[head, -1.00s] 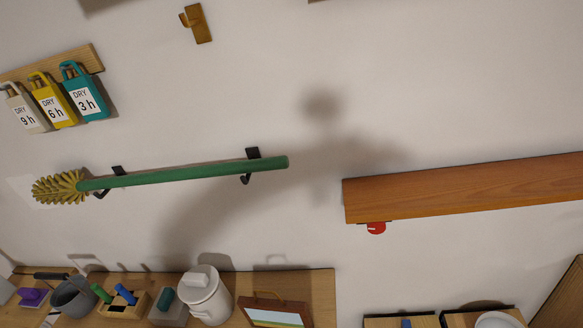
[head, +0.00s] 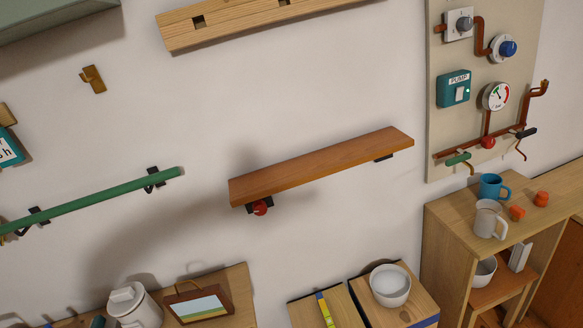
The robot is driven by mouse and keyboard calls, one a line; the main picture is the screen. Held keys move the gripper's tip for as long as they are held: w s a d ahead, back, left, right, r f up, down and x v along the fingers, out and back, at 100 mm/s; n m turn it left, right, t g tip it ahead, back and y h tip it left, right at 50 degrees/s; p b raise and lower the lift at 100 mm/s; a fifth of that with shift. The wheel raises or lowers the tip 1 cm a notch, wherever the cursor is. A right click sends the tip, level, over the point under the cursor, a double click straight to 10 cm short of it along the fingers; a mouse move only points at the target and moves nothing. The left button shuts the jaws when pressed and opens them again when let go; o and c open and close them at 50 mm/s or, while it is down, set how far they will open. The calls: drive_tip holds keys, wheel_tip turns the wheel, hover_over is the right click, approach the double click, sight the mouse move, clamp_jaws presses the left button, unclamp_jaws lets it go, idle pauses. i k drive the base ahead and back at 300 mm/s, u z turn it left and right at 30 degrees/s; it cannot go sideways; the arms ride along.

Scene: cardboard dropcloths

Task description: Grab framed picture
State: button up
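The framed picture (head: 200,305) is at the lower left of the head view. It has a brown wooden frame, a handle-like loop at its top, and a landscape of blue-white sky over green. It leans or lies tilted on a wooden surface (head: 238,285), just right of a white lidded canister (head: 133,307). My gripper does not show in the view; a soft arm-like shadow falls on the wall.
A wooden shelf (head: 320,168) juts from the wall above and right of the picture. A white bowl (head: 390,286) stands on a box at right. Mugs (head: 489,220) stand on a cabinet farther right.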

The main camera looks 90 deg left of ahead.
sight(200, 304)
drive_tip(key=z, duration=0.2)
drive_tip(key=k, duration=0.7)
drive_tip(key=u, duration=2.35)
